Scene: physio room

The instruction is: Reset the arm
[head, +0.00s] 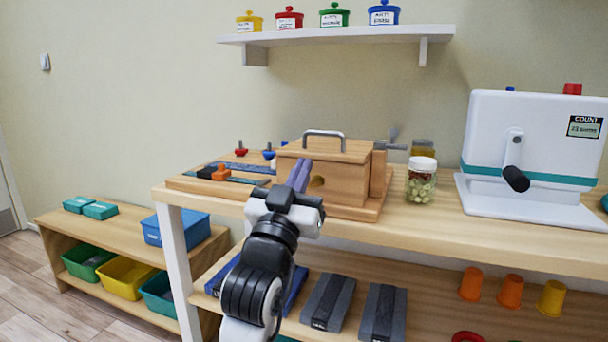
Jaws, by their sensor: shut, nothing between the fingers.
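My gripper (300,176) is in the middle of the head view, at the end of my raised arm. Its purple-grey fingers are together with nothing seen between them. They point up and away, in front of the left part of a wooden box (347,188) with a metal handle. I cannot tell whether the fingers touch the box. My wrist and forearm hide part of the table's front edge and part of the lower shelf.
The wooden table (444,225) also holds a jar (421,186), a white crank machine (530,140) and a tool board (215,186). Weights (330,302) and cups (511,291) stand on the shelf below. A low bench (105,233) with bins is at left. Floor shows at far left.

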